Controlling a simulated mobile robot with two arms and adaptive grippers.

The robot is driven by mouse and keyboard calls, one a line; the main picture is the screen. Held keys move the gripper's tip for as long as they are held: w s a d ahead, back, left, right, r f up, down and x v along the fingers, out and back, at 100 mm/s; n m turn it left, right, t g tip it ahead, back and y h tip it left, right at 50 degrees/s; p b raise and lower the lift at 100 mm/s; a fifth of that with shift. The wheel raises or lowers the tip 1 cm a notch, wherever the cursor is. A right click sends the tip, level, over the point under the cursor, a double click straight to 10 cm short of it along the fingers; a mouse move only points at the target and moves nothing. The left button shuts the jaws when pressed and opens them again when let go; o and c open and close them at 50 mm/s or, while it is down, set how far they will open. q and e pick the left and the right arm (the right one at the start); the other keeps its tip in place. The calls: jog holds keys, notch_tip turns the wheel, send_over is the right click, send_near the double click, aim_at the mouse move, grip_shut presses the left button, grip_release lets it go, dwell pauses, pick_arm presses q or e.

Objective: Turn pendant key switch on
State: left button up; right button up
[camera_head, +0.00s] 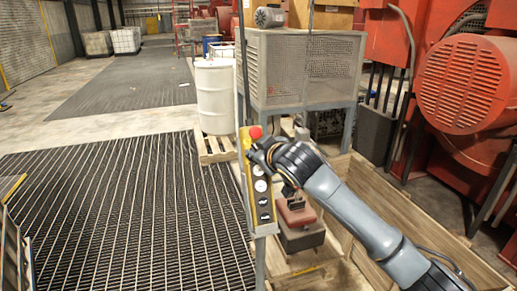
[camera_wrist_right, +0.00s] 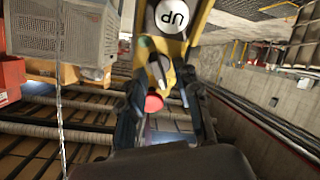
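The pendant (camera_head: 262,205) is a long yellow control box with a column of round buttons, hanging upright left of my right gripper in the head view. Its red mushroom button (camera_head: 255,131) shows at the top. My right gripper (camera_head: 262,150) is at the pendant's upper part and hides some of its face. In the right wrist view the pendant (camera_wrist_right: 200,18) appears upside down, with a white UP button (camera_wrist_right: 172,15) and the red button (camera_wrist_right: 153,103). A small round part, perhaps the key switch (camera_wrist_right: 159,66), lies between them. My right gripper's fingers (camera_wrist_right: 164,80) are apart around this area. My left gripper is out of view.
A wooden crate (camera_head: 360,185) and red machinery (camera_head: 462,85) are on the right.

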grip_shut()
jog(key=shift+m, duration=0.3)
jog(key=m, duration=0.4)
jog(key=shift+m+p, duration=0.3)
jog(key=shift+m, duration=0.1)
jog(key=m+h+p, duration=0.1)
jog(key=m, duration=0.3)
jog(key=shift+m, duration=0.3)
jog(key=shift+d+m+t+p, duration=0.1)
jog(key=shift+m+t+p, duration=0.35)
jog(key=shift+m, duration=0.85)
grip_release()
